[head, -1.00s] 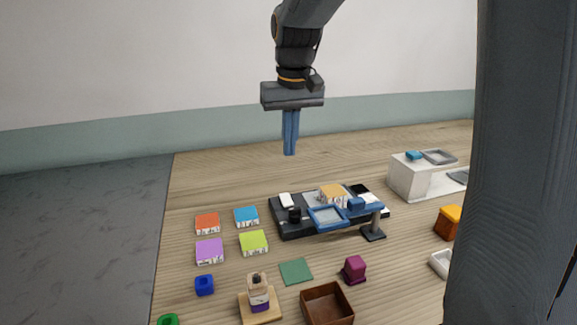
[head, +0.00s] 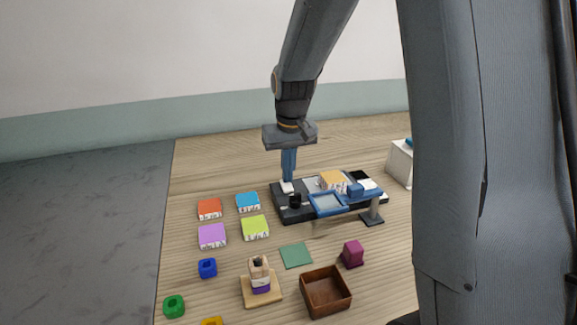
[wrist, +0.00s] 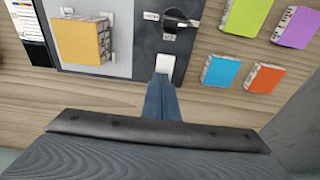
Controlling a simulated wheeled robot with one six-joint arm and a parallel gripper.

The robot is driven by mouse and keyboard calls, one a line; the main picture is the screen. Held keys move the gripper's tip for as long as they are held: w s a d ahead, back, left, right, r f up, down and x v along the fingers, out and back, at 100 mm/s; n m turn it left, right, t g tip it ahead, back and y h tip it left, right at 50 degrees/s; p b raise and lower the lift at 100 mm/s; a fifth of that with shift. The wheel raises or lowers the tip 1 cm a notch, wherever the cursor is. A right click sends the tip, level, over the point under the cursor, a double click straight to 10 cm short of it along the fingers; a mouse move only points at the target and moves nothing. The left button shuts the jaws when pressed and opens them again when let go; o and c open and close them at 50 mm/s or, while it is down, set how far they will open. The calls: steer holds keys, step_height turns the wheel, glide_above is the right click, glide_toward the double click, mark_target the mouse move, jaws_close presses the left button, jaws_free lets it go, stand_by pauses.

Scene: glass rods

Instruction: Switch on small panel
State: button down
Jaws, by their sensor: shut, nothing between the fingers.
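The small dark panel (head: 295,215) lies on the wooden table, with a white rocker switch (head: 287,188) at its far left corner and a black knob (head: 295,201) nearer. My gripper (head: 288,179) is shut and empty, pointing down with its fingertips at the white switch. In the wrist view the fingertips (wrist: 161,84) are right at the near edge of the white switch (wrist: 166,64); whether they touch it I cannot tell. The switch's position is unclear. The black knob (wrist: 178,19) sits just beyond it.
A yellow block (head: 332,179) sits on the panel's pale part, and a blue-framed tray (head: 328,204) is at its front. Orange (head: 209,208), blue (head: 248,201), purple and green blocks lie to the left. A brown box (head: 326,291) stands in front.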

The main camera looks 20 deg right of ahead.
stand_by(0.3)
steer(key=shift+w+f+g+p, duration=0.1)
steer(key=shift+f+g+p, duration=0.1)
steer(key=shift+g+p, duration=0.15)
steer(key=shift+s, duration=0.2)
steer(key=shift+s+r+p, duration=0.1)
steer(key=shift+s+p, duration=0.45)
steer(key=shift+s, duration=0.05)
steer(key=shift+r+p, duration=0.45)
steer(key=shift+r, duration=0.05)
step_height(320, 180, up, 13)
steer(key=s+p, duration=0.1)
steer(key=s, duration=0.1)
